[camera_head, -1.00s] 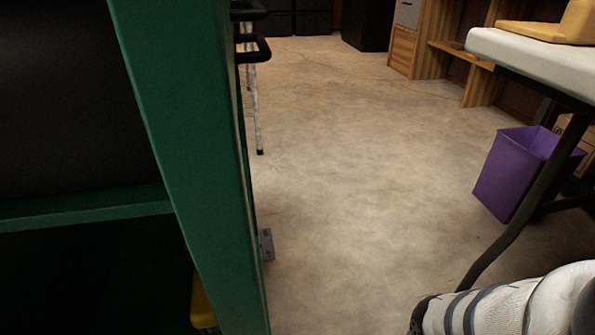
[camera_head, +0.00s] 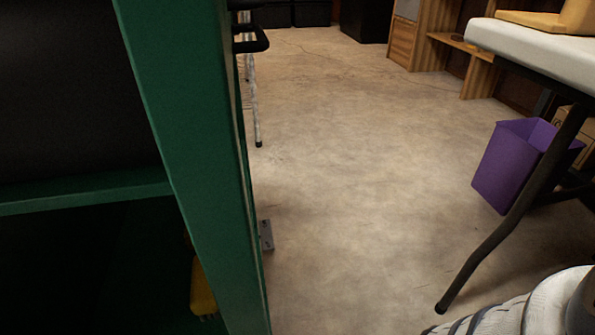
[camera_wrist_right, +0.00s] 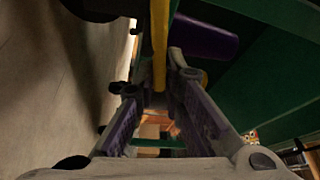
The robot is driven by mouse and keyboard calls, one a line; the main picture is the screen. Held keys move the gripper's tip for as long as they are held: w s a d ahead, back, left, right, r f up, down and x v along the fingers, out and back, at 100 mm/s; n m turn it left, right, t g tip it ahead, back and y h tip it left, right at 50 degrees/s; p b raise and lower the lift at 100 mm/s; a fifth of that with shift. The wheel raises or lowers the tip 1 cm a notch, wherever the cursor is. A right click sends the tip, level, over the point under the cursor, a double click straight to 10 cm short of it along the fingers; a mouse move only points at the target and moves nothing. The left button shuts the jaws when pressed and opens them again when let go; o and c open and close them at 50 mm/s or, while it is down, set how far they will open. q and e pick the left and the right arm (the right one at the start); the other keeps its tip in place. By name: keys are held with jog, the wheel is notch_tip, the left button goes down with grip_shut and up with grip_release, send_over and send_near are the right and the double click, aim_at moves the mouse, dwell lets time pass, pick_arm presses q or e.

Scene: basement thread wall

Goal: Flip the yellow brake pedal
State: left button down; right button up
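In the head view a yellow part (camera_head: 203,290), which looks like the brake pedal, shows low at the left, partly hidden behind the green post (camera_head: 185,130). In the right wrist view a yellow bar (camera_wrist_right: 159,45) runs down from the top edge toward the space between the fingers of my right gripper (camera_wrist_right: 155,84). The two purple-lined fingers stand apart, one on each side of the bar's lower end. I cannot tell whether they touch it. In the head view only my right arm shows, at the bottom right corner. My left gripper is not in view.
The green frame fills the left of the head view. A purple bin (camera_head: 515,168) stands under a white-topped table (camera_head: 530,50) with dark legs at the right. The concrete floor (camera_head: 370,160) between is clear. A purple cylindrical part (camera_wrist_right: 205,40) lies beside the yellow bar.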

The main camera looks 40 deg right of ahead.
jog(key=o, duration=0.4)
jog(key=shift+s+a, duration=0.15)
jog(key=shift+a, duration=0.05)
jog(key=shift+c, duration=0.2)
jog(key=shift+d, duration=0.1)
